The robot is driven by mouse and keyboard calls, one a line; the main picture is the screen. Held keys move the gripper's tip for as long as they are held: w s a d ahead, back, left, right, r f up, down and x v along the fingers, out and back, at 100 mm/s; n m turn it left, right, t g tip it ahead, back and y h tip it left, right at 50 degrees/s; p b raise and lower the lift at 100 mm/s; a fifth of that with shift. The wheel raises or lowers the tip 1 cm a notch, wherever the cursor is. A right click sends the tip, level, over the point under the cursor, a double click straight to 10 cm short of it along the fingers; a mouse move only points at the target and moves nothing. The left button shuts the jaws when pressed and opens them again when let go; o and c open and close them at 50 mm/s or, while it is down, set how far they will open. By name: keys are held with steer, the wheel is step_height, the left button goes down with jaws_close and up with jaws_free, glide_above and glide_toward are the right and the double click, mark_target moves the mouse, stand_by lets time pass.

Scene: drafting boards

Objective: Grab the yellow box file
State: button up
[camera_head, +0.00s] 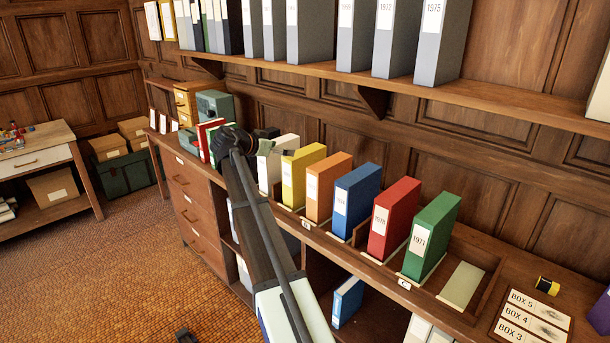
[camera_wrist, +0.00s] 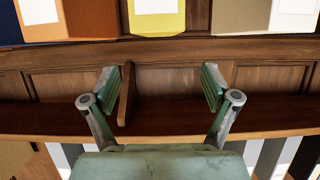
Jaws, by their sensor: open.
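The yellow box file (camera_head: 303,172) stands upright in the row on the counter, between a white file (camera_head: 280,160) and an orange file (camera_head: 328,186). In the wrist view the yellow file (camera_wrist: 157,24) is at the top centre, with a pale label, cut off by the frame edge. My gripper (camera_head: 273,146) is beside the white and yellow files in the head view, partly hidden by my arm. In the wrist view my gripper (camera_wrist: 158,80) has its two fingers spread apart, with nothing between them but wood panelling behind. It is apart from the yellow file.
Blue (camera_head: 356,200), red (camera_head: 394,217) and green (camera_head: 431,235) files stand to the right, followed by an empty slot. A shelf (camera_head: 420,93) with grey files runs above the row. Red and green items (camera_head: 203,140) stand left of my gripper. A yellow-and-black object (camera_head: 547,286) lies far right.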

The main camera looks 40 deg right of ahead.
mark_target(304, 151)
steer(key=p+x, duration=0.1)
steer(key=x, duration=0.4)
steer(key=shift+w+d+f, duration=0.1)
steer(key=shift+d+f, duration=0.05)
steer(key=shift+d, duration=0.15)
steer(key=p+x, duration=0.3)
steer(key=x, duration=0.1)
steer(key=shift+d+f, duration=0.2)
steer(key=shift+d, duration=0.15)
steer(key=shift+d+f, duration=0.2)
steer(key=shift+f, duration=0.05)
steer(key=c, duration=1.4)
steer(key=shift+r, duration=0.1)
jaws_close()
steer(key=shift+r, duration=0.15)
